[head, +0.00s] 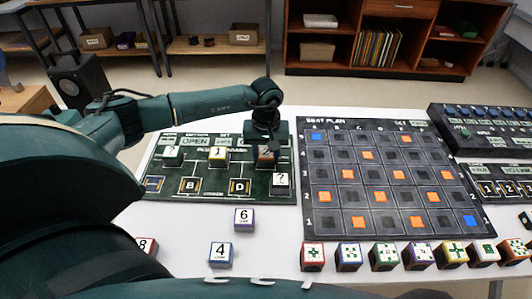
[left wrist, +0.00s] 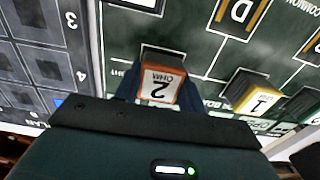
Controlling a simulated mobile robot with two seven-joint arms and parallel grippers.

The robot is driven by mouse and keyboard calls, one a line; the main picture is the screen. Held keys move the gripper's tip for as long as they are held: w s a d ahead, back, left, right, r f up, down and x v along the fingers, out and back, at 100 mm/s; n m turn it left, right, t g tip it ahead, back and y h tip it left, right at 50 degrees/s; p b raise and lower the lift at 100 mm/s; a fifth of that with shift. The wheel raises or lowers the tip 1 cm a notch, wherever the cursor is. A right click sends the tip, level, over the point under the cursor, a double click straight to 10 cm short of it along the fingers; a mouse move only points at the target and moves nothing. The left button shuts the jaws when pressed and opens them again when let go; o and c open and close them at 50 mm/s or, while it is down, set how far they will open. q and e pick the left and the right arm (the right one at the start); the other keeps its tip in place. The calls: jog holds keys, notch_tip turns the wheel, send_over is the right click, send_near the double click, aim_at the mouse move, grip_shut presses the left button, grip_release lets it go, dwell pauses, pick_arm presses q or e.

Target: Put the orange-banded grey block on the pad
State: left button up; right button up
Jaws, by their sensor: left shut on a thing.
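My left gripper (head: 265,146) is over the right part of a dark green circuit board (head: 215,200). It is shut on the orange-banded block (head: 265,160), which has a white face marked "2 OHM". In the left wrist view, the block (left wrist: 160,82) sits between the dark fingers of the left gripper (left wrist: 158,95), its orange edge framing the white face. The block is at or just above the board; I cannot tell if it touches. The pad cannot be told apart, and whatever is under the block is hidden. My right gripper is not in view.
A yellow-edged "1" block (head: 218,155) and a "?" block (head: 281,181) stand nearby on the board. A purple "6" block (head: 244,218) and blue "4" block (head: 221,254) are on the white table in front. A seat-plan board (head: 385,232) lies right.

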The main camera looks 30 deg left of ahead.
aim_at(266, 153)
pick_arm(q)
jog(key=shift+f, duration=0.1)
jog(key=shift+f, duration=0.15)
jog(key=o, duration=1)
notch_tip(266, 153, up, 13)
jog(key=shift+f+b, duration=0.2)
jog(key=shift+b, duration=0.1)
